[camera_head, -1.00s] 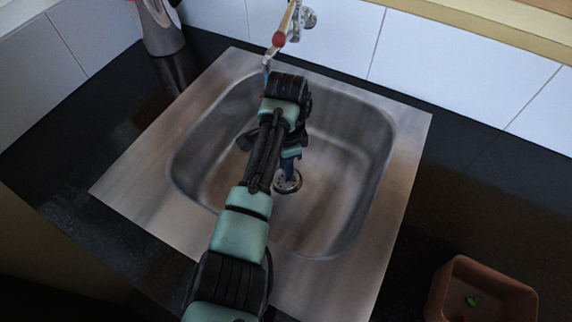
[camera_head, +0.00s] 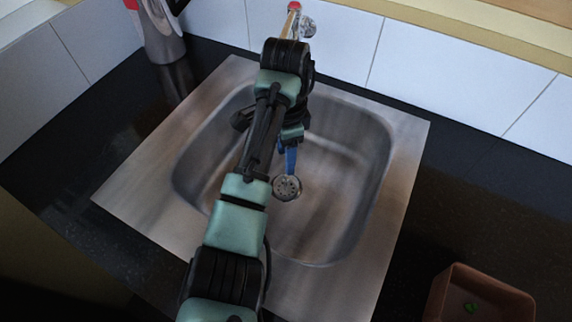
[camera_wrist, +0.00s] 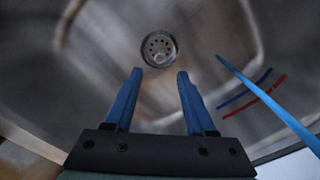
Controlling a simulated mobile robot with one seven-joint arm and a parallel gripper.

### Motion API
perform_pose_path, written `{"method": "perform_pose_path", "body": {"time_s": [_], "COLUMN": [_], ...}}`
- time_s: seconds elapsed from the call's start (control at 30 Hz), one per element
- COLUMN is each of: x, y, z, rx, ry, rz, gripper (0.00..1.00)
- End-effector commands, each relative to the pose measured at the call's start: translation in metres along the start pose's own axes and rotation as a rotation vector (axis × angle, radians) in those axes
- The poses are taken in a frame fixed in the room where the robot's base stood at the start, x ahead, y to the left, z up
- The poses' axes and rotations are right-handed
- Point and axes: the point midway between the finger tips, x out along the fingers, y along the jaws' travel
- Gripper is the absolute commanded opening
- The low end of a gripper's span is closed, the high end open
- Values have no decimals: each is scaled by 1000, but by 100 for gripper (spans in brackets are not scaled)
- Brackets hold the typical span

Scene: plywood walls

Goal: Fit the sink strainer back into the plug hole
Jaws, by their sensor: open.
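The sink strainer (camera_head: 287,188) is a small round metal disc with dark holes, at the plug hole in the floor of the steel sink (camera_head: 345,165). In the wrist view the strainer (camera_wrist: 158,46) lies just beyond my fingertips, with a dark ring around it and a small pale knob. I cannot tell whether it is fully seated. My gripper (camera_wrist: 159,72) is open and empty, its two blue fingers apart, short of the strainer. In the head view my gripper (camera_head: 290,170) points down into the sink, and my arm hides part of the basin's left side.
A tap (camera_head: 291,20) with a red tip is at the back wall. A grey and red bottle (camera_head: 160,32) stands at the back left. A brown pot (camera_head: 478,297) with something green is at the front right. A thin blue rod (camera_wrist: 265,100) crosses the wrist view's right side.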

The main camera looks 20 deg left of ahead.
Motion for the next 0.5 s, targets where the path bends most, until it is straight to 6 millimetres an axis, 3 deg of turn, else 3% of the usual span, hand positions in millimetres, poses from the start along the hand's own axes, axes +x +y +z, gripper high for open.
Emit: {"method": "perform_pose_path", "body": {"time_s": [0.2, 0.5], "x": [-38, -44], "y": [0, 0], "z": [0, 0], "rx": [0, 0], "ry": [0, 0], "rz": [-2, 1], "gripper": [55, 55]}}
